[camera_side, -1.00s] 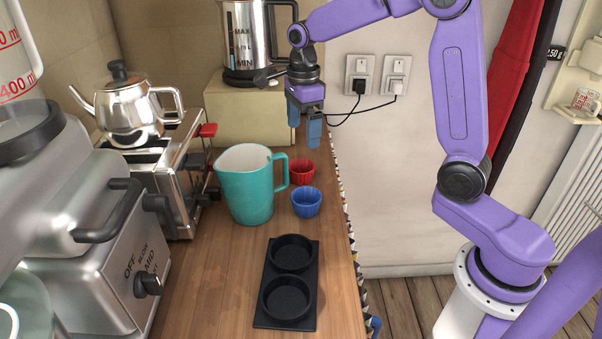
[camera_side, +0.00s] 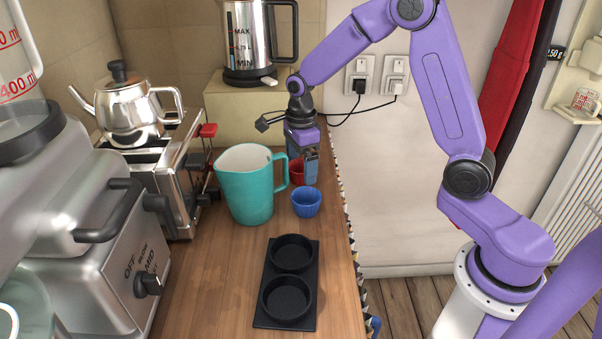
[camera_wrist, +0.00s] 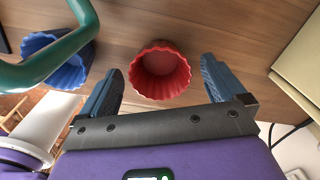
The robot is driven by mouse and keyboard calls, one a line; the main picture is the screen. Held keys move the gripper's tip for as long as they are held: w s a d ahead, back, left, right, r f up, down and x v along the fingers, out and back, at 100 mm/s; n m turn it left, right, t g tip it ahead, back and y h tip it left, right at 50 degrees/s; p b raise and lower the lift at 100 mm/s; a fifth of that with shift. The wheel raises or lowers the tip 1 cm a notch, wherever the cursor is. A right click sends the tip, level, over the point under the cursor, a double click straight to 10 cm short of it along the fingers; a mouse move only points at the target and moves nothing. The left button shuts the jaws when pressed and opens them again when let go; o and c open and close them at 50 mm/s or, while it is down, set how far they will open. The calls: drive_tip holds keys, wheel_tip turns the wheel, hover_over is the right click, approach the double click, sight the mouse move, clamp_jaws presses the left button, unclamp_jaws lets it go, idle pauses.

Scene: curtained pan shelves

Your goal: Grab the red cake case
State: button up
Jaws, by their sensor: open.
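The red cake case (camera_wrist: 160,73) sits upright on the wooden counter, seen from above in the wrist view. It lies between and just beyond the two open fingers of my gripper (camera_wrist: 161,84), with a gap on each side. In the side view the red case (camera_side: 296,172) is mostly hidden behind my gripper (camera_side: 303,172) and the teal jug's handle. My gripper points down and is empty. A blue cake case (camera_side: 306,202) stands nearer the camera, and it also shows at the left in the wrist view (camera_wrist: 62,66).
A teal jug (camera_side: 247,186) stands left of the cases, its handle close to the red one. A black two-cup pan (camera_side: 271,319) lies in front. A toaster with a teapot (camera_side: 127,106) is at left, and a kettle (camera_side: 250,40) stands on a box behind.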

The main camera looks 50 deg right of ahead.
drive_tip(key=c, duration=1.1)
drive_tip(key=shift+o, duration=0.2)
drive_tip(key=shift+r, duration=0.15)
